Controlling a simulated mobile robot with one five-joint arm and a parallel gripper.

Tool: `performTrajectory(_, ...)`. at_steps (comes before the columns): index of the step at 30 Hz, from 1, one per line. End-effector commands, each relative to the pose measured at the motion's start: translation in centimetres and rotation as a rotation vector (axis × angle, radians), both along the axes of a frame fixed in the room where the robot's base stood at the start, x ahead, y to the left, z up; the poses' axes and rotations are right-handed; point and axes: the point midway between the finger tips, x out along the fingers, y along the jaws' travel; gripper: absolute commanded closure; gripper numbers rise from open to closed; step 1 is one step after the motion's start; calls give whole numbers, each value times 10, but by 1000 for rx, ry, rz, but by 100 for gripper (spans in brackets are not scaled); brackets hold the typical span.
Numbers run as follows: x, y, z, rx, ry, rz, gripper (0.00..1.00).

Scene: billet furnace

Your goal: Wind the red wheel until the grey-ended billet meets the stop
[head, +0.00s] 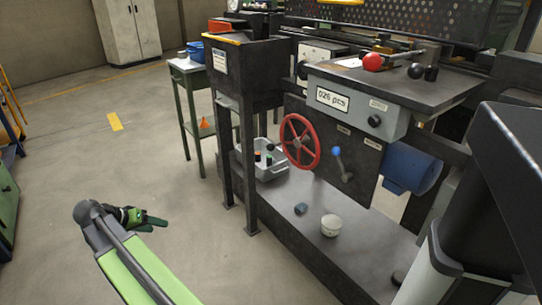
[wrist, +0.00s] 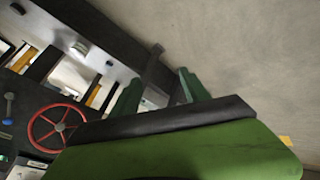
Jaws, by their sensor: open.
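The red wheel (head: 300,142) is a spoked handwheel standing upright on the dark front of the machine, in the middle of the head view. It also shows at the lower left of the wrist view (wrist: 57,128). My gripper (head: 157,222) is at the lower left of the head view, well to the left of the wheel and apart from it, over the floor. Its green fingers (wrist: 158,88) are spread and empty in the wrist view. I cannot make out the grey-ended billet or the stop in either view.
A blue-knobbed lever (head: 338,160) is right of the wheel. A pale round pot (head: 331,225) sits on the base ledge. The floor around my gripper is clear.

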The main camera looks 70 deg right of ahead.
Motion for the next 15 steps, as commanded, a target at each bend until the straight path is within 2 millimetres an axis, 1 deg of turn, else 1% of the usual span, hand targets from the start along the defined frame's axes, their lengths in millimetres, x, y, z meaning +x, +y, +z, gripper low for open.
performTrajectory(1,-14,-71,1,-164,-52,-179,46)
performTrajectory(2,-28,-107,11,-272,-87,-277,46)
performTrajectory(3,-47,-150,26,-415,-136,-391,46)
performTrajectory(5,-76,-204,50,-618,-205,-526,46)
performTrajectory(6,-94,-233,65,-740,-248,-594,46)
performTrajectory(7,-107,-251,76,-823,-278,-632,46)
performTrajectory(9,-130,-280,97,-976,-333,-689,46)
performTrajectory(10,-137,-288,104,-1023,-352,-703,46)
performTrajectory(12,-147,-299,115,-1096,-380,-720,46)
performTrajectory(15,-152,-302,122,-1127,-394,-725,46)
